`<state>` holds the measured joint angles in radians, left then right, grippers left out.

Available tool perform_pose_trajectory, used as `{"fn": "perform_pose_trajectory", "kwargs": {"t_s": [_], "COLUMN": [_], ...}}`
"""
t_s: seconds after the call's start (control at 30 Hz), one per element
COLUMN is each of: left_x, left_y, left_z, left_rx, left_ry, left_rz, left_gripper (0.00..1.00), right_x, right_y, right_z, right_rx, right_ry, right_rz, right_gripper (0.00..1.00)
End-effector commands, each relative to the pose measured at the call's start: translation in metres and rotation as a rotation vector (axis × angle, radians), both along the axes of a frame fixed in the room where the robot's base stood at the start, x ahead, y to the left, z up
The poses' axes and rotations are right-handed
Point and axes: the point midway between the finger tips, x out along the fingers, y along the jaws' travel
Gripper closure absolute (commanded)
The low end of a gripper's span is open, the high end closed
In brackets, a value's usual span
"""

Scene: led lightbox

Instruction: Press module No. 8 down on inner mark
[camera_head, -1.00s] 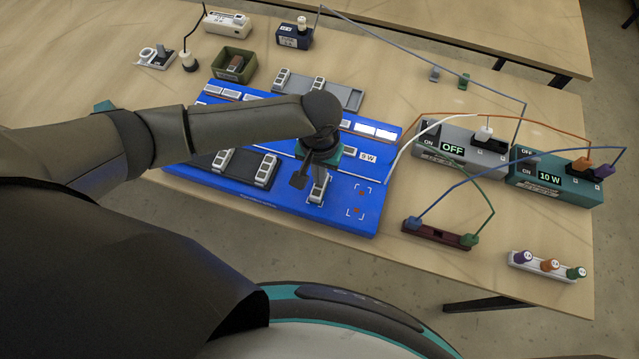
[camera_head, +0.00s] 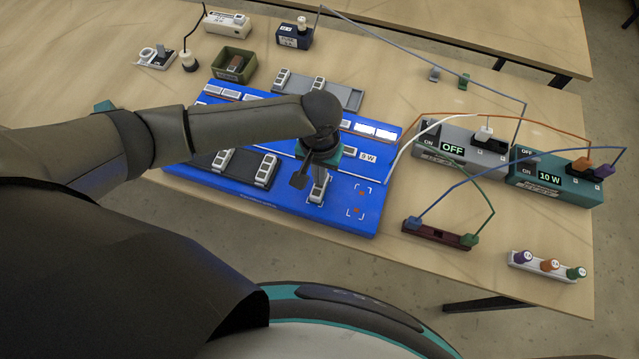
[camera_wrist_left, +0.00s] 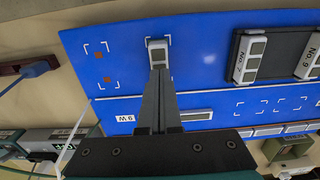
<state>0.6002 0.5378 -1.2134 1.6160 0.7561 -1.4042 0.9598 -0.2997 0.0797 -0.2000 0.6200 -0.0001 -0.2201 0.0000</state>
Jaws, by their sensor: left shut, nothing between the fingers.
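A small white-and-grey module (camera_head: 318,188) sits on the front part of the blue board (camera_head: 262,198), taken to be module No. 8; its number cannot be read. In the left wrist view the module (camera_wrist_left: 158,52) stands within white corner marks, the inner mark. Beside it is an empty bracketed mark (camera_wrist_left: 101,66) with orange-red dots. My left gripper (camera_head: 316,164) points down at the module. Its closed fingers (camera_wrist_left: 160,74) end at the module's near end and hide part of it. They hold nothing; whether they touch it is hard to tell.
A dark tray (camera_head: 203,162) with two modules lies left of the gripper on the board. Behind stand a grey tray (camera_head: 345,98) and a green bin (camera_head: 250,64).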

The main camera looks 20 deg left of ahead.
Motion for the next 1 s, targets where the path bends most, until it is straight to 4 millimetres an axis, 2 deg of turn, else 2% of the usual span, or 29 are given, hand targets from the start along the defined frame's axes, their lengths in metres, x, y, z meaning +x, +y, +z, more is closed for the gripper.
{"fn": "perform_pose_trajectory", "kwargs": {"t_s": [0.33,0.67,1.0], "left_x": [0.0,0.0,0.0], "left_y": [0.0,0.0,0.0], "left_z": [-0.001,-0.013,-0.012], "left_rx": [0.0,-0.001,0.0], "left_ry": [0.0,0.001,0.0], "left_rz": [0.0,0.0,0.0], "left_gripper": [1.0,1.0,1.0], "right_x": [0.0,0.0,0.0], "right_y": [0.0,0.0,0.0], "right_z": [-0.001,-0.005,-0.005], "right_rx": [0.0,0.0,0.0], "right_ry": [0.0,0.0,0.001], "right_rz": [0.0,0.0,0.0], "right_gripper": [1.0,1.0,1.0]}}
